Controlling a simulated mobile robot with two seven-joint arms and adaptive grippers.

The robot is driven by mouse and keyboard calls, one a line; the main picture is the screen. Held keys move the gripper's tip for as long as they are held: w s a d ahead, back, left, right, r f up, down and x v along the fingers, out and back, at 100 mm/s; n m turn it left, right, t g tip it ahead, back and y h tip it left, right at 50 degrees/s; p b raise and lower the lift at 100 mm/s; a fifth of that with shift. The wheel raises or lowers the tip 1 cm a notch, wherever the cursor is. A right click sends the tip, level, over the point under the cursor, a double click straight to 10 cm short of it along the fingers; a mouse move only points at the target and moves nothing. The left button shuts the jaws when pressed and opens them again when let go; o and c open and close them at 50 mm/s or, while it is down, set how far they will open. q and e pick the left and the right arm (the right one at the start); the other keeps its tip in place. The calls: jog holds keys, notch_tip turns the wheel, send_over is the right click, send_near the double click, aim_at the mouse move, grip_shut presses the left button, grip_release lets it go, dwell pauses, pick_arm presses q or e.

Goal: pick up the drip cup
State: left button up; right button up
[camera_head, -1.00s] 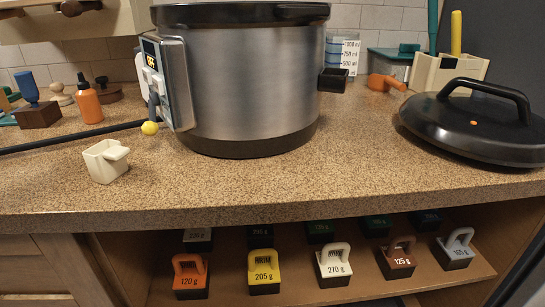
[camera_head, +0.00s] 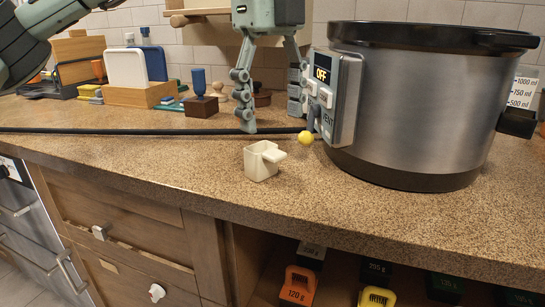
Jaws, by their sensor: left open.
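The drip cup is a small cream-white, square cup (camera_head: 261,165) with a tab on its right side. It stands upright on the speckled counter, left of the big steel cooker. My left gripper (camera_head: 273,122) comes in from the upper left and hangs with its fingers pointing down. Its fingers are spread wide with nothing between them. It is above and behind the cup, apart from it, and its right finger is close to the cooker's panel. My right gripper is not in view.
The steel cooker (camera_head: 410,110) with its OFF panel and a yellow ball (camera_head: 305,138) stands close right of the cup. Stamps (camera_head: 200,100) and boards in a wooden holder (camera_head: 140,95) stand at the back. Counter left of the cup is clear.

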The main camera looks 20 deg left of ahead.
aim_at(269, 150)
pick_arm(q)
jog(key=shift+w+a+f, duration=0.35)
jog(key=shift+a, duration=0.05)
jog(key=shift+f, duration=0.35)
notch_tip(269, 150, down, 6)
jog(key=shift+s+f, duration=0.15)
jog(key=shift+f, duration=0.1)
jog(key=c, duration=1)
jog(key=shift+c, duration=0.2)
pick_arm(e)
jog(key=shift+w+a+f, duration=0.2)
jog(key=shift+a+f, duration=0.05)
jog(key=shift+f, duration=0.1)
pick_arm(q)
jog(key=shift+r, duration=0.1)
